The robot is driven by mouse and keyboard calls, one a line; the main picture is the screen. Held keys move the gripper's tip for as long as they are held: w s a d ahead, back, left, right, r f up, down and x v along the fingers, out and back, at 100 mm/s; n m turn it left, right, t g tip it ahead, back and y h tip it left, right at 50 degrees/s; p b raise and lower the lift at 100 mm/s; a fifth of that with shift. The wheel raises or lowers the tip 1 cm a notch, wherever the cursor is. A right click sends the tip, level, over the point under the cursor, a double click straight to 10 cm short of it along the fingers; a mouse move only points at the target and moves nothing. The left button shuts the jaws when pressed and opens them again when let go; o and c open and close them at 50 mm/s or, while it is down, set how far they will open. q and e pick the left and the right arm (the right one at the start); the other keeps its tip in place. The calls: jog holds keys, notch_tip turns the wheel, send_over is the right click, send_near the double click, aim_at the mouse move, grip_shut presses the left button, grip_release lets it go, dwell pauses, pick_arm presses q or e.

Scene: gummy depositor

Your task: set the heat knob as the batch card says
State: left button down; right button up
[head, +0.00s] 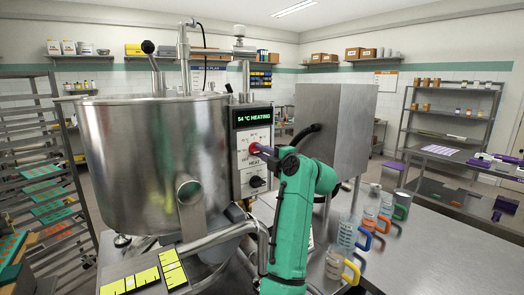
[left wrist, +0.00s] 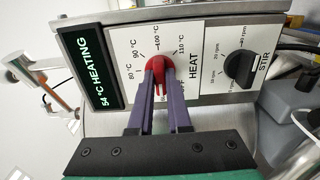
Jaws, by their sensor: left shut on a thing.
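The red heat knob (head: 254,148) sits on the white panel of the depositor's control box, under a display (head: 252,117) reading "54 °C HEATING". In the left wrist view the knob (left wrist: 159,64) is held between the purple fingers of my left gripper (left wrist: 160,80), which is shut on it. Marks of 80, 90, 100 and 110 °C show around it; the fingers cover the lower part of the dial. I cannot tell the knob's exact setting. My left gripper (head: 263,151) also shows in the head view. My right gripper is not in view. No readable batch card shows.
The black stir knob (left wrist: 240,68) is beside the heat knob. A large steel kettle (head: 150,150) stands left of the control box. Several jugs with coloured handles (head: 340,268) stand on the steel table (head: 430,260) at the right. A tray rack (head: 40,165) is at the left.

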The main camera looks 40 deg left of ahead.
pick_arm(q)
jog(key=shift+f, duration=0.15)
jog(key=c, duration=0.9)
grip_release()
jog(key=shift+d, duration=0.1)
jog(key=shift+o, duration=0.2)
jog(key=b+v, duration=0.6)
jog(key=v, duration=0.8)
jog(key=shift+d, duration=0.3)
